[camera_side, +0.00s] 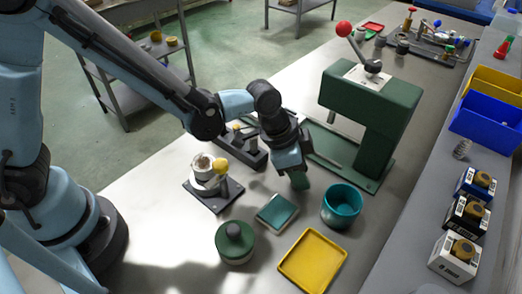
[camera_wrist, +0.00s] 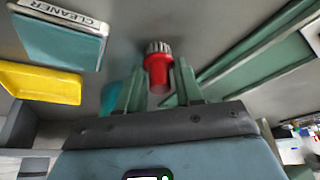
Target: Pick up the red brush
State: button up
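The red brush (camera_wrist: 158,66) shows in the wrist view, with a red body and a pale, grey-tipped bristle end pointing away from me. It lies between the two green fingers of my gripper (camera_wrist: 160,82). The fingers stand close on either side of it, but I cannot tell whether they press on it. In the side view my gripper (camera_side: 299,181) points down, low over the table between the green press and the teal box. The brush is hidden there behind the gripper.
A teal cup (camera_side: 341,206), a teal cleaner box (camera_side: 277,212), a yellow tray (camera_side: 312,261) and a green-topped jar (camera_side: 235,242) stand near the gripper. The green press (camera_side: 368,112) rises just behind and right. A dark fixture (camera_side: 213,190) stands at left.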

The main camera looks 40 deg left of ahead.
jog(key=c, duration=0.4)
jog(key=shift+r, duration=0.8)
notch_tip(320, 180, up, 3)
jog(key=shift+f, duration=0.2)
jog(key=s+d+r, duration=0.1)
jog(key=s+r, duration=0.1)
jog(key=s, duration=0.1)
jog(key=s+d+r, duration=0.2)
jog(key=s, duration=0.2)
jog(key=s+d+r, duration=0.2)
jog(key=s+r, duration=0.1)
jog(key=shift+s+d, duration=0.15)
jog(key=shift+d, duration=0.1)
